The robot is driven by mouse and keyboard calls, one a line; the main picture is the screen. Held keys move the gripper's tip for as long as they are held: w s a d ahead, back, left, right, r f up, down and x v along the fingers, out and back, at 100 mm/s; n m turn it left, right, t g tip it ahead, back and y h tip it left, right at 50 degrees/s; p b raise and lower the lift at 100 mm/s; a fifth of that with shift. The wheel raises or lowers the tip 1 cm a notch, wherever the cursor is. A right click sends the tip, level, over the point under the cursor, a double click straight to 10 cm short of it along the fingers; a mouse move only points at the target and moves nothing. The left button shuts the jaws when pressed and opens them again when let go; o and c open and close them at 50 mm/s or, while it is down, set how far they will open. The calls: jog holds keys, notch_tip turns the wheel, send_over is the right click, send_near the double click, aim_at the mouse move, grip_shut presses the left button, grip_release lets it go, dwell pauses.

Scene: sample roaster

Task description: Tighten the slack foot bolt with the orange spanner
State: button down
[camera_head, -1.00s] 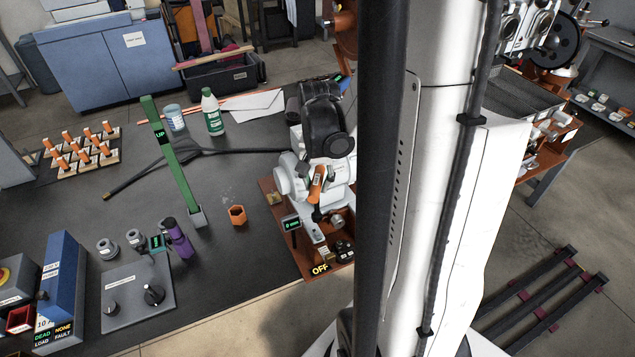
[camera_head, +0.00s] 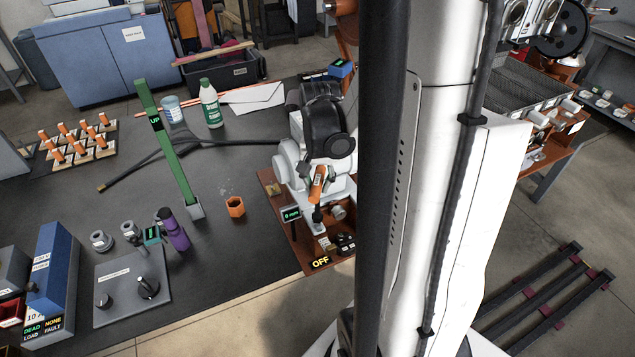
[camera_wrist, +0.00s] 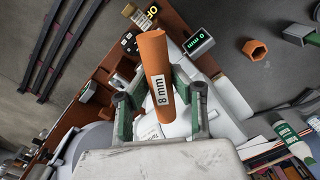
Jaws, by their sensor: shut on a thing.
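The orange spanner (camera_head: 317,186), with an "8 mm" label, is held in my gripper (camera_wrist: 160,92). In the wrist view, the two green-padded fingers close on both sides of its orange handle (camera_wrist: 155,62). In the head view, the spanner stands tilted above the front of a red-brown base (camera_head: 294,238), its dark lower end over pale parts there. I cannot tell whether that end touches anything. I cannot make out the slack foot bolt in either view.
A small display (camera_head: 291,214) and an "OFF" sign (camera_head: 320,262) are on the red-brown base. An orange hexagonal cup (camera_head: 235,207) and a green upright post (camera_head: 172,150) stand on the dark table (camera_head: 235,250) to the left. The table between cup and base is clear.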

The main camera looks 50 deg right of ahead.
jog(key=shift+n+b, duration=0.45)
jog(key=shift+n, duration=0.55)
jog(key=shift+n+b, duration=0.5)
jog(key=shift+n, duration=1.5)
jog(key=shift+f+b, duration=1.6)
jog(key=shift+f, duration=0.05)
jog(key=m, duration=0.4)
jog(key=shift+b, duration=0.4)
